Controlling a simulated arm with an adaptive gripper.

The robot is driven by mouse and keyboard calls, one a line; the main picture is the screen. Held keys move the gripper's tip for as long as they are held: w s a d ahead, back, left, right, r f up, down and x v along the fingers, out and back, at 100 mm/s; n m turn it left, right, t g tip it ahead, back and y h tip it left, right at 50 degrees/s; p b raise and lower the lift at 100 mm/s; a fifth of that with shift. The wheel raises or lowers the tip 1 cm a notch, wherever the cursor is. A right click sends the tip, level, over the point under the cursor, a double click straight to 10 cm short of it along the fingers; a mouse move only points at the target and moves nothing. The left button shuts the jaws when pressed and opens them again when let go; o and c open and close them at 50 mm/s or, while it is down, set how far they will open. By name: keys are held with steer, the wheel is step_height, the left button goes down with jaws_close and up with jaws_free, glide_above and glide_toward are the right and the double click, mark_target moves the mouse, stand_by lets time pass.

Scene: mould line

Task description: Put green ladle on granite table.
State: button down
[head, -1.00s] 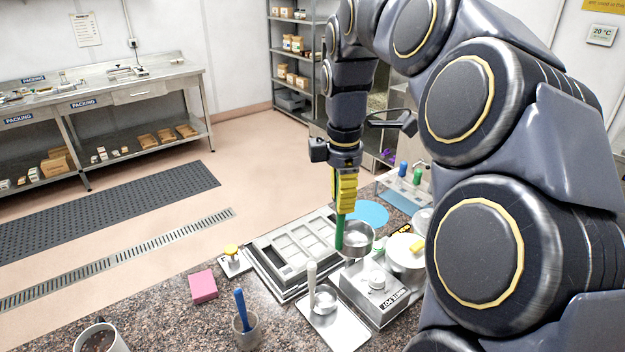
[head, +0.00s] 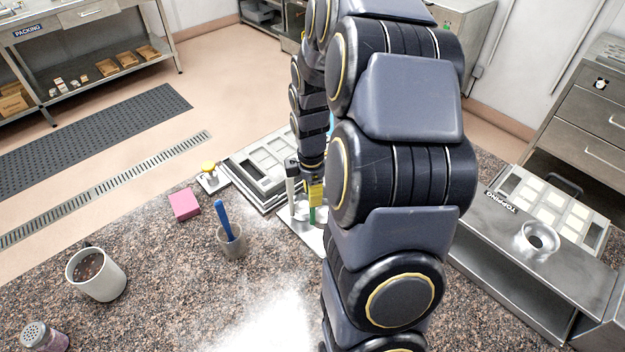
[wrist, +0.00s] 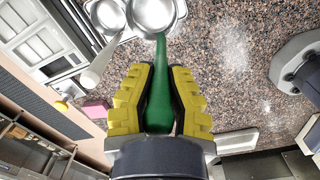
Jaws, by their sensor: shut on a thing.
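My gripper (head: 316,192) has yellow fingers and is shut on the handle of the green ladle (head: 312,214). In the wrist view, the fingers (wrist: 159,76) press both sides of the ladle's green handle (wrist: 157,90), and its round steel bowl (wrist: 153,14) points away from me. In the head view my arm partly hides the ladle, beside a white-handled ladle (head: 292,183) on a steel tray (head: 309,238). The speckled granite table (head: 160,245) lies below. In the wrist view its bare surface (wrist: 235,60) shows right of the bowl. The gap beneath the ladle is unclear.
A mould tray (head: 262,165) stands behind. A pink block (head: 184,204), a cup with a blue-handled tool (head: 232,244) and a white mug (head: 97,275) stand left. A topping station (head: 510,225) stands right. The front middle of the granite is clear.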

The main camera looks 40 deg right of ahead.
mark_target(313, 213)
steer(key=shift+f, duration=3.55)
steer(key=c, duration=1.1)
jaws_free()
steer(key=shift+r, duration=0.15)
